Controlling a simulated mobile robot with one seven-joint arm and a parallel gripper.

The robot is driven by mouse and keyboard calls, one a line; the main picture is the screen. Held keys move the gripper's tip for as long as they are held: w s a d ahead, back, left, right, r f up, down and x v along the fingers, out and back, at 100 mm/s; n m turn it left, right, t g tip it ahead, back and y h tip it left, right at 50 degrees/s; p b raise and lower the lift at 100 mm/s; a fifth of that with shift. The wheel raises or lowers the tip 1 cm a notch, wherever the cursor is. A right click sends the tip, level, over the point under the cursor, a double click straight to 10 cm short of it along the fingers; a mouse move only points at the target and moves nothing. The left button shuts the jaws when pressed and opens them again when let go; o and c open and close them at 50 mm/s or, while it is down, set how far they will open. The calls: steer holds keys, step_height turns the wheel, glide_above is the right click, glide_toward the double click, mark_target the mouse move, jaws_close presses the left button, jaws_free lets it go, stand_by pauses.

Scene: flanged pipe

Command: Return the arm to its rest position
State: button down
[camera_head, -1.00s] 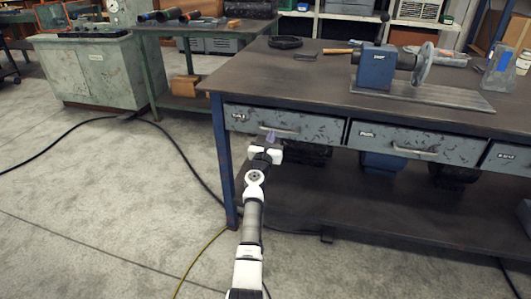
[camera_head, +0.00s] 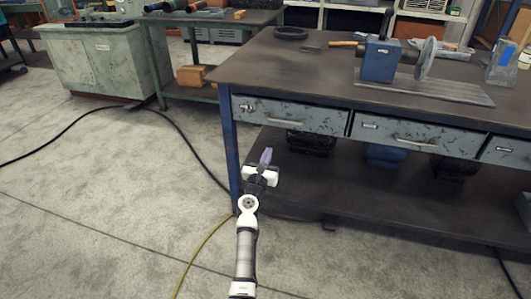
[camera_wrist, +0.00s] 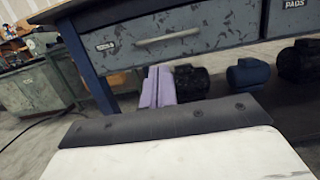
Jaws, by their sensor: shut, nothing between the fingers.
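My arm reaches forward from the bottom of the head view. My gripper (camera_head: 265,158) is at its far end, in front of the workbench and below the left drawer (camera_head: 288,115). Its purple fingers are together with nothing between them. The fingers (camera_wrist: 157,87) also show in the wrist view, in front of the shelf space under the drawer. The gripper appears clear of the drawer front, and the drawers look shut.
The workbench (camera_head: 300,75) has a blue leg (camera_head: 231,150) just left of my gripper. Its top carries a blue flanged fixture (camera_head: 379,60). Dark and blue items sit on the lower shelf (camera_head: 400,205). Cables cross the floor. The floor at left is open.

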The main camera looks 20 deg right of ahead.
steer(key=shift+s+a, duration=0.15)
steer(key=shift+s, duration=0.05)
